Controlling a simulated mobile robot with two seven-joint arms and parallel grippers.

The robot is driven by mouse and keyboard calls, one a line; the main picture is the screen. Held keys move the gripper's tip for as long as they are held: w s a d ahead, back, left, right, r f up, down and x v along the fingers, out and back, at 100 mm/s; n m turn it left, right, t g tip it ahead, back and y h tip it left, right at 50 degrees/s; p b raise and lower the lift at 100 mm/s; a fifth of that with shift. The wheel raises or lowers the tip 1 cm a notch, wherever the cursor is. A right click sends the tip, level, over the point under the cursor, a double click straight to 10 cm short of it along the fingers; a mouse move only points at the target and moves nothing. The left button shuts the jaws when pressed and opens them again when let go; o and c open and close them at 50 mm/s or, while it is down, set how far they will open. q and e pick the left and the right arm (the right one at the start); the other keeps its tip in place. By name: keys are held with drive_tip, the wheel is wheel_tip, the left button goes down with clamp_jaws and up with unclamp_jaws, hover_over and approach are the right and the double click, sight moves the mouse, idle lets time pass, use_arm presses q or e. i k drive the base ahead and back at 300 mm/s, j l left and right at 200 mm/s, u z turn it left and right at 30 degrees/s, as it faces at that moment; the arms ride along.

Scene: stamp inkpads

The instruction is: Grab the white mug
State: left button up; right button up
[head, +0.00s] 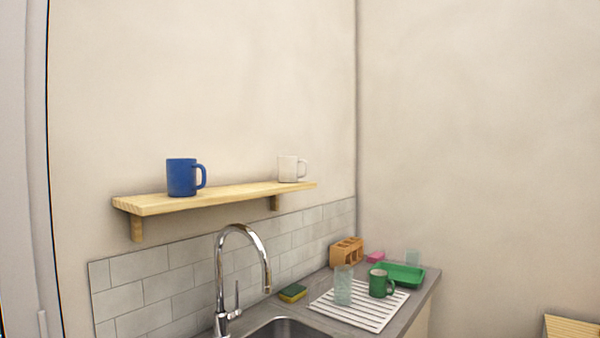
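The white mug (288,169) stands upright near the right end of a wooden wall shelf (232,196), with its handle pointing right. A blue mug (182,178) stands upright toward the left end of the same shelf, its handle also to the right. The two mugs are well apart, with bare shelf between them. Neither of my grippers shows in the head view.
Below the shelf are a tall chrome faucet (220,275) and a sink (285,329). A yellow-green sponge (293,293), white drying rack (330,306), clear glass (343,285), green mug (379,283), green tray (412,276) and wooden holder (346,252) are on the counter.

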sight(287, 166)
drive_tip(key=i+l, duration=0.2)
drive_tip(key=l, duration=0.15)
drive_tip(key=i+l, duration=0.2)
drive_tip(key=l, duration=0.2)
drive_tip(key=i+l+u, duration=0.1)
drive_tip(key=l, duration=0.25)
drive_tip(key=i+l, duration=0.25)
drive_tip(key=l, duration=0.15)
drive_tip(key=i+l, duration=0.2)
drive_tip(key=l, duration=0.15)
drive_tip(key=i+l, duration=0.15)
drive_tip(key=l, duration=0.25)
drive_tip(key=u, duration=0.05)
